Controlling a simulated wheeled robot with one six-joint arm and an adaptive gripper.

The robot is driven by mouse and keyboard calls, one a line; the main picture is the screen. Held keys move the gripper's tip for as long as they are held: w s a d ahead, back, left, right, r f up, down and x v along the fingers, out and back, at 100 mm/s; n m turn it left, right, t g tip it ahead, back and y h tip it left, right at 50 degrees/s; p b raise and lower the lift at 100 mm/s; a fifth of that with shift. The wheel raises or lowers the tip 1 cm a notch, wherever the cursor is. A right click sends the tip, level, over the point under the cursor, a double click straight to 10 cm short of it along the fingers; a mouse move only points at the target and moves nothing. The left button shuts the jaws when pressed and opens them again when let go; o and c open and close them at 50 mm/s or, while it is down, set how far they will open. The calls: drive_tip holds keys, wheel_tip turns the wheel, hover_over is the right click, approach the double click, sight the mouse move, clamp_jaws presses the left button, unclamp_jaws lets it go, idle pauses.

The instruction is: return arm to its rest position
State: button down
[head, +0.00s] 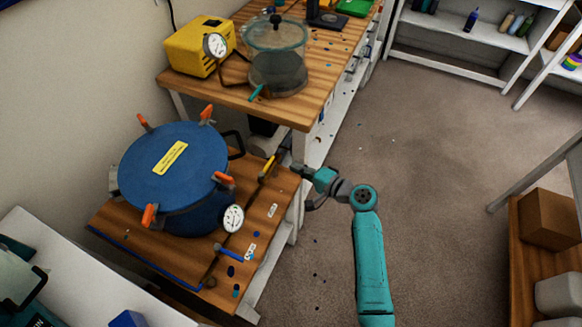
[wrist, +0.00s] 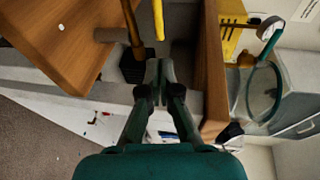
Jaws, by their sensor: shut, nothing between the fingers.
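My teal arm reaches up from the bottom of the head view, bends at a joint and points left toward the low wooden stand. My gripper (head: 284,160) is at the stand's right edge, close to a yellow-handled valve (head: 267,167). In the wrist view my gripper (wrist: 160,68) is shut, with its fingers together and nothing between them. A yellow bar (wrist: 158,20) lies just beyond the fingertips. I cannot tell whether the fingers touch anything.
A blue pressure pot (head: 172,165) with orange clamps stands on the low stand (head: 265,225). A yellow pump (head: 197,47) and a glass vacuum chamber (head: 277,60) stand on the higher bench (head: 322,75). A cardboard box (head: 548,218) sits at right.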

drive_tip(key=w+d+v, duration=0.1)
drive_tip(key=v, duration=0.6)
drive_tip(key=shift+w+d, duration=0.1)
drive_tip(key=s+d+f+t+h, duration=0.1)
drive_tip(key=s+d+f+h, duration=0.15)
drive_tip(key=s+f, duration=0.5)
drive_tip(key=s+d+f+t+h, duration=0.1)
drive_tip(key=s+f+h, duration=0.3)
drive_tip(key=s, duration=0.6)
drive_tip(key=s+d+r+n+h, duration=0.15)
drive_tip(key=s+d+h, duration=0.25)
drive_tip(key=s, duration=1)
drive_tip(key=s+d+r+n+t+h, duration=0.2)
drive_tip(key=s+r+n, duration=0.4)
drive_tip(key=s+r, duration=0.9)
wheel_tip(320, 180, up, 4)
drive_tip(key=shift+d+f+t, duration=0.1)
drive_tip(key=shift+d+t, duration=0.3)
drive_tip(key=shift+t, duration=0.2)
